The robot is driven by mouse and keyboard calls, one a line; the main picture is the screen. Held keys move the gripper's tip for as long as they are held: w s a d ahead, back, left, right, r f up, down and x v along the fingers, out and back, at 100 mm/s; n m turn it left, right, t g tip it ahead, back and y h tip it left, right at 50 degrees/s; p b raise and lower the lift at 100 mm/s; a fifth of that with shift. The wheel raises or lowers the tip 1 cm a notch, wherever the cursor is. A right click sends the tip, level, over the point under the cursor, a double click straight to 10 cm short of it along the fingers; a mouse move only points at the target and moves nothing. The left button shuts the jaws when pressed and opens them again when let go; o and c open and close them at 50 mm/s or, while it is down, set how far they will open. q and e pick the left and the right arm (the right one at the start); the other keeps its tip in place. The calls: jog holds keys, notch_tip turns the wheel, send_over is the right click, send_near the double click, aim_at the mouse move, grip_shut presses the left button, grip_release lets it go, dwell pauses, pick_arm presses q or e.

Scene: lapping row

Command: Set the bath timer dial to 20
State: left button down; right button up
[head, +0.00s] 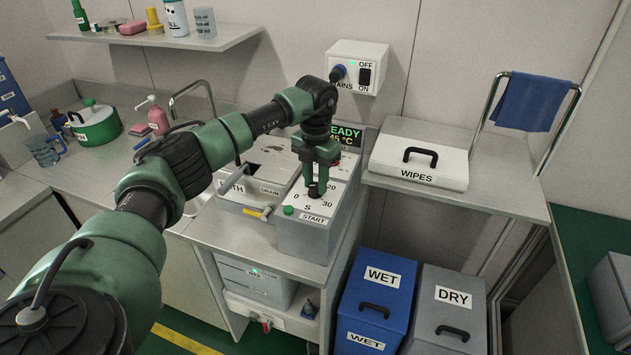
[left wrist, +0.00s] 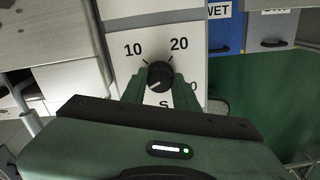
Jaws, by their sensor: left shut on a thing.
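The timer dial (left wrist: 159,75) is a round black knob on a white panel (left wrist: 178,15). In the left wrist view the labels 10 and 20 show above it. Part of a label ending in 0 shows at its right, beside a finger. The knob's white mark points to the lower left, away from 20. My left gripper (head: 316,188) points down over the timer box (head: 305,238) and is shut on the dial, one finger on each side (left wrist: 160,88). In the head view the fingers hide most of the dial; 0 and 30 show on either side. My right gripper is not in view.
A green START button (head: 289,210) sits close to the dial. The bath (head: 262,170) with a yellow-handled drain is to the left. A display (head: 345,137) stands behind, partly hidden by my arm. A wipes box (head: 418,163) is to the right; WET (head: 372,300) and DRY (head: 447,310) bins stand below.

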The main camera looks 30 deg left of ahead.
pick_arm(q)
jog(key=m, duration=0.4)
jog(key=shift+b, duration=0.3)
jog(key=m, duration=0.7)
jog(key=shift+r+m+b, duration=0.1)
jog(key=shift+m+b, duration=0.2)
jog(key=shift+b, duration=0.1)
jog(key=m, duration=0.7)
jog(key=shift+b, duration=0.3)
jog(key=m, duration=0.4)
jog(key=shift+m, duration=0.3)
jog(key=m, duration=0.4)
jog(key=shift+m+b, duration=0.3)
jog(key=shift+m, duration=1.4)
